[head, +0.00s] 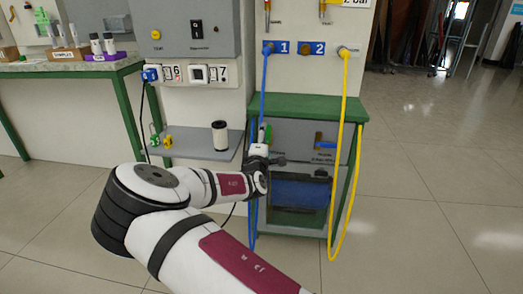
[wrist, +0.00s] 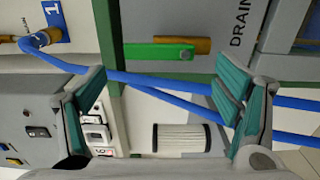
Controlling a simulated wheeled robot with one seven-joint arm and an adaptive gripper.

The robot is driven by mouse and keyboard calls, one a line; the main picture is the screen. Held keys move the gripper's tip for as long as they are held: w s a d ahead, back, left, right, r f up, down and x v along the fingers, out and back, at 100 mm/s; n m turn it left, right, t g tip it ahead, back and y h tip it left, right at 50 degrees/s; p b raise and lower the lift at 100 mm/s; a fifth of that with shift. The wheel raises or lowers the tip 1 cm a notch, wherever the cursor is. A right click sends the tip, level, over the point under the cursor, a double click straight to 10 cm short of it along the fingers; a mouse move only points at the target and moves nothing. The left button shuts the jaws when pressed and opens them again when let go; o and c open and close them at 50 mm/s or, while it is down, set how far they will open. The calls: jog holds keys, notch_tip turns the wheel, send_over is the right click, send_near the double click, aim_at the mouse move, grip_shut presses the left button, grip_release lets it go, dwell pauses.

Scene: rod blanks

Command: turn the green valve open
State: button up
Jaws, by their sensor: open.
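The green valve handle (wrist: 158,52) shows in the wrist view as a bar with a brass fitting beside it, in front of the grey panel. In the head view only a small green part of it (head: 268,132) shows above my gripper (head: 264,156). In the wrist view my gripper (wrist: 158,108) is open, its two teal-padded fingers wide apart with nothing held. The handle lies beyond the gap between them, apart from both. A blue hose (wrist: 130,77) crosses the wrist view close to the handle; I cannot tell whether it touches my gripper.
A blue-handled valve (head: 325,142) is on the same panel to the right. A yellow hose (head: 340,135) hangs in front of the bench's right side. A white filter cylinder (head: 220,136) stands on the grey shelf (head: 193,149) at left. The floor at right is clear.

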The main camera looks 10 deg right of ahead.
jog(key=v, duration=0.7)
jog(key=shift+d, duration=0.1)
